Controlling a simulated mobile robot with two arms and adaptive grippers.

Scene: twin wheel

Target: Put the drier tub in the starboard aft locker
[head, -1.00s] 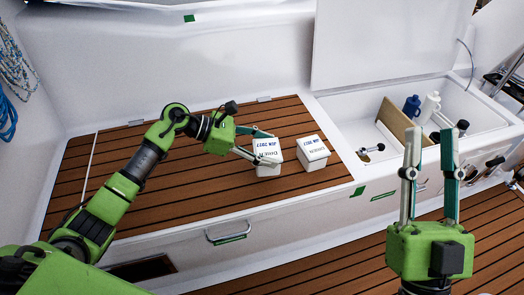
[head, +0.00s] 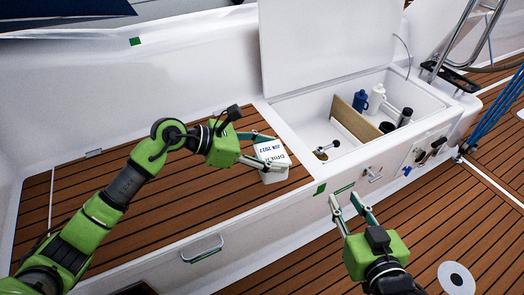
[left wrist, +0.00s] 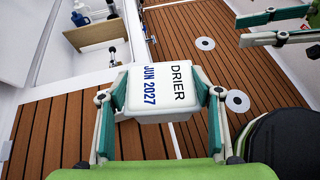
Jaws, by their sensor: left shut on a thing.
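The drier tub (head: 272,158) is a white lidded tub marked DRIER and JUN 2027. My left gripper (head: 265,151) is shut on it, one finger on each side, over the right end of the slatted bench. In the left wrist view the drier tub (left wrist: 163,92) sits lid-up between the fingers. Its height above the slats is hard to tell. An open locker (head: 298,116) with a raised white lid (head: 327,45) lies to its right; no readable name shows. My right gripper (head: 350,203) is open and empty in front of the locker.
The locker holds a brown divider board (head: 354,117), a blue bottle (head: 360,102), a white bottle (head: 376,97) and dark fittings. Its left part has bare floor around a small metal fitting (head: 326,150). A handle (head: 203,248) sticks out of the bench front.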

